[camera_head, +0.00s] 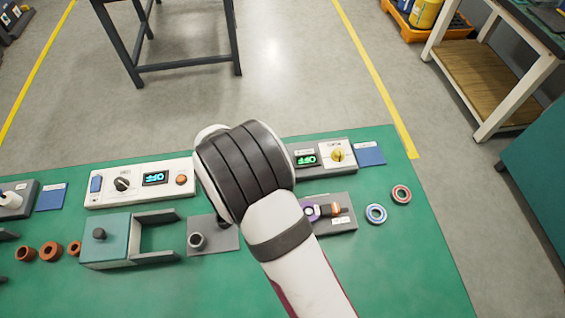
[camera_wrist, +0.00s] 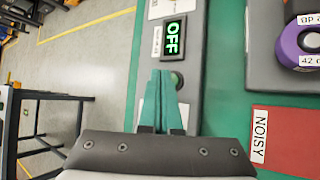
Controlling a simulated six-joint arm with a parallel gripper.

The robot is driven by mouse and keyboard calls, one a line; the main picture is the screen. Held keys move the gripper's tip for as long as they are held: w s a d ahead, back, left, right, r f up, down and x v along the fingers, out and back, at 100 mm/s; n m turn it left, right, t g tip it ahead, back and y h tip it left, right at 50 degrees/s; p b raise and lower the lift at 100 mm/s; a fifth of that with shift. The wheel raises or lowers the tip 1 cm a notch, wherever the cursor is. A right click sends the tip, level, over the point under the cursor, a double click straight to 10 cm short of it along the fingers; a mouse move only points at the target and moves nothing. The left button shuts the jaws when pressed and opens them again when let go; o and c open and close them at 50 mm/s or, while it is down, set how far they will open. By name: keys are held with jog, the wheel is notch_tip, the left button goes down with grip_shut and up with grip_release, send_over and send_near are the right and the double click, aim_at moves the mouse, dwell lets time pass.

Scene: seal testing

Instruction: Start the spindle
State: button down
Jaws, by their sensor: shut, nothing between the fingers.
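The right control box (camera_head: 320,146) has a green display reading OFF (camera_head: 306,160) and a yellow knob (camera_head: 337,155); my arm hides its left part. In the wrist view, the same kind of display (camera_wrist: 174,38) reads OFF, and a round green button (camera_wrist: 177,80) sits on the grey box top below it. My gripper (camera_wrist: 163,73) has its teal fingers together and empty. The fingertips overlap the button's left edge in this view; I cannot tell whether they touch it. In the head view the fingers are hidden behind my arm.
A red NOISY card (camera_wrist: 288,140) lies nearby. Another control box (camera_head: 110,195), a teal block (camera_head: 107,250) and copper rings (camera_head: 50,252) are on the left. The green mat is bare at front right.

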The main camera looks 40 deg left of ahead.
jog(key=shift+f, duration=0.1)
jog(key=shift+f, duration=0.3)
jog(key=shift+f, duration=0.35)
dwell(0.7)
jog(key=shift+r, duration=0.75)
notch_tip(320, 180, up, 5)
jog(key=shift+r, duration=0.1)
dwell(0.9)
